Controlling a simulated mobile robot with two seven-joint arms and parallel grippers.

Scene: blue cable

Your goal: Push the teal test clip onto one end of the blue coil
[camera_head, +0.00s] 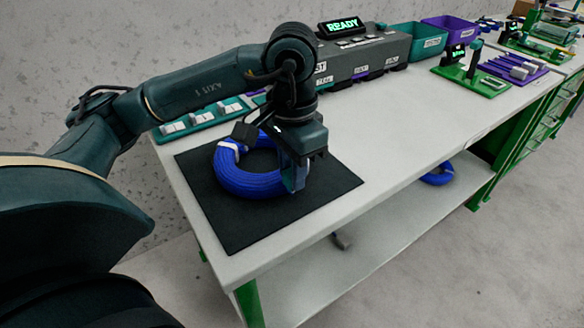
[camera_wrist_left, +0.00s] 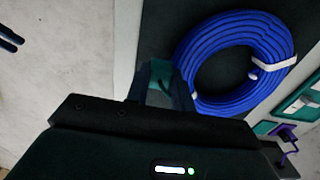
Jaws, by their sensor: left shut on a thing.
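The blue coil (camera_head: 243,180) lies flat on a black mat (camera_head: 325,195) and has white ties around it; it also shows in the left wrist view (camera_wrist_left: 215,45). My left gripper (camera_head: 293,180) points down at the coil's right side in the head view and hides part of it. In the left wrist view my left gripper (camera_wrist_left: 167,85) is shut on a small teal piece, the teal test clip (camera_wrist_left: 157,72), beside the coil's outer edge. Whether the clip touches a cable end cannot be told. My right gripper is not in view.
A grey tester (camera_head: 360,58) with a READY display stands behind the mat. A teal rack (camera_head: 205,118) with white pieces lies at the back left. Teal and purple bins stand farther right. The bench top (camera_head: 420,115) right of the mat is clear.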

